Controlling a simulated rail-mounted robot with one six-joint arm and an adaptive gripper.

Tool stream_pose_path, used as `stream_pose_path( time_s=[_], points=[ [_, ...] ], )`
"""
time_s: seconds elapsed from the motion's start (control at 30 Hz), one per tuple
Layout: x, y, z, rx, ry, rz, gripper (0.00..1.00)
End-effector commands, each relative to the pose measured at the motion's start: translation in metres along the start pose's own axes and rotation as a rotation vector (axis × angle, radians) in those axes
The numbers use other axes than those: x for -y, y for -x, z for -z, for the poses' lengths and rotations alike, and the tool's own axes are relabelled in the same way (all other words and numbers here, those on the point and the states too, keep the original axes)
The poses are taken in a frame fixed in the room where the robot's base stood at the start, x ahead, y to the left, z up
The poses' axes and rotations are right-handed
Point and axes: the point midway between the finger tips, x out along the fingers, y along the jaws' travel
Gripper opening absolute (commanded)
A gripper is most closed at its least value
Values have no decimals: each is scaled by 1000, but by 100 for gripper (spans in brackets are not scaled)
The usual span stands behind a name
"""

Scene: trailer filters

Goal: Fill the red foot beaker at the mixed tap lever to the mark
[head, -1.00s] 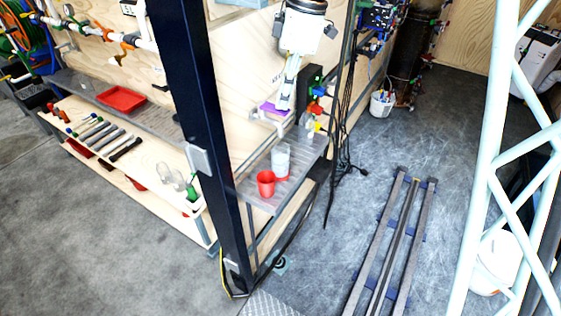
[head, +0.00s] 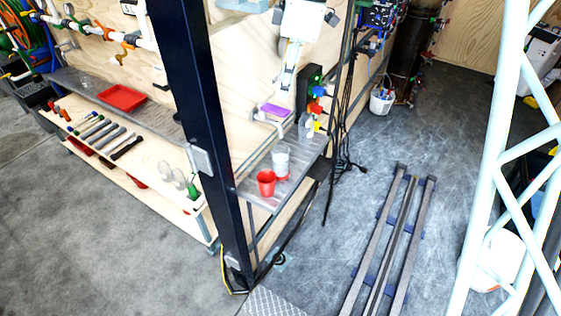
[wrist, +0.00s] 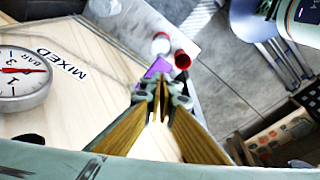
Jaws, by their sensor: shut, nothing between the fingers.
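The clear beaker with a red foot (head: 281,163) stands upright on the grey shelf, just behind a red cup (head: 266,183). I cannot make out its water level or mark. A purple tap lever (head: 274,109) sits on the wooden wall above, over a pale curved pipe (head: 264,121). My gripper (head: 286,87) is shut and empty, just above the lever and apart from it in the head view. In the wrist view, my shut fingers (wrist: 160,96) partly cover the purple lever (wrist: 158,67), and the red cup (wrist: 182,60) shows beyond.
A round gauge (wrist: 22,78) and a "MIXED" label (wrist: 62,62) are on the wooden panel. Coloured valve fittings (head: 317,98) and hanging black cables (head: 343,125) are right of the lever. A dark post (head: 200,130) stands left of the shelf (head: 258,194).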

Motion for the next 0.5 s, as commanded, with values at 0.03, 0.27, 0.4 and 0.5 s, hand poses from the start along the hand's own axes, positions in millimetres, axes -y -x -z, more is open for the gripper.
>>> stream_pose_path(
  time_s=[0.03, 0.27, 0.4, 0.5],
  points=[
    [0, 5, 1, 0, 0, 0, 0],
    [0, 18, 4, 0, 0, 0, 0],
    [0, 25, 5, 0, 0, 0, 0],
    [0, 27, 6, 0, 0, 0, 0]
  ],
)
